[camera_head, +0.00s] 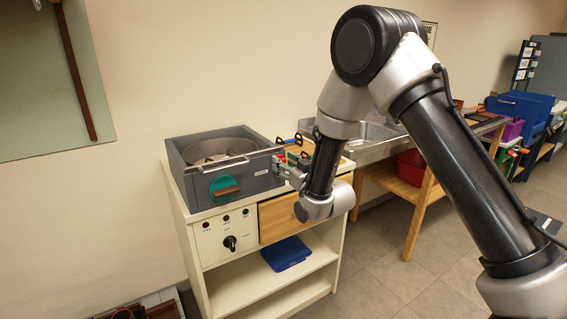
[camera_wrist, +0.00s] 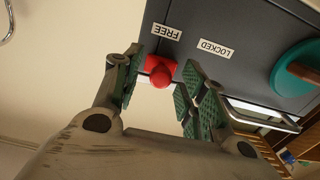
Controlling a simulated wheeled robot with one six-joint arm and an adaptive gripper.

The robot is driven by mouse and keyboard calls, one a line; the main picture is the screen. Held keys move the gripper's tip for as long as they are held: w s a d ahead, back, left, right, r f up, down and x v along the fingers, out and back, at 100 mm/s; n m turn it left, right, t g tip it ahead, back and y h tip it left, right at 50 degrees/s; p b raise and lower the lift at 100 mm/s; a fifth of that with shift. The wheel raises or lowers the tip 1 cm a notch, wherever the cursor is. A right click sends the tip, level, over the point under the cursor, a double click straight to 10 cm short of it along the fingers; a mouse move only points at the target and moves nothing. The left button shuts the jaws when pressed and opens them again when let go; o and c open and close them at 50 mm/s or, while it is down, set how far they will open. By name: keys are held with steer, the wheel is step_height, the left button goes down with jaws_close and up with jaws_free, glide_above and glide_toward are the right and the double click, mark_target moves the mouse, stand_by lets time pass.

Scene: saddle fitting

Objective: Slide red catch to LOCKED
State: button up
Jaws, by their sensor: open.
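The red catch (camera_wrist: 160,72) is a round red knob on the side of a dark grey box (camera_wrist: 188,14). In the wrist view it sits below the FREE label (camera_wrist: 166,31); the LOCKED label (camera_wrist: 216,48) is farther right. In the head view my gripper (camera_head: 283,164) is at the right side of the grey box (camera_head: 234,188), and a bit of red shows there, mostly hidden.
The box stands on a cream cabinet (camera_head: 209,243) and has a teal dial (camera_head: 223,181) and a bar handle on its front. A blue folded cloth (camera_head: 286,253) lies on the shelf below. A sink counter (camera_head: 375,145) stands behind, to the right of my gripper.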

mark_target(261, 162)
steer(key=shift+w+a, duration=0.45)
steer(key=shift+w, duration=0.15)
jaws_close()
steer(key=shift+s+a, duration=0.55)
steer(key=shift+a, duration=0.25)
steer(key=shift+s+a, duration=0.55)
steer(key=shift+a, duration=0.3)
steer(key=shift+s+a, duration=0.55)
steer(key=shift+a, duration=0.25)
jaws_free()
steer(key=shift+s+a, duration=0.1)
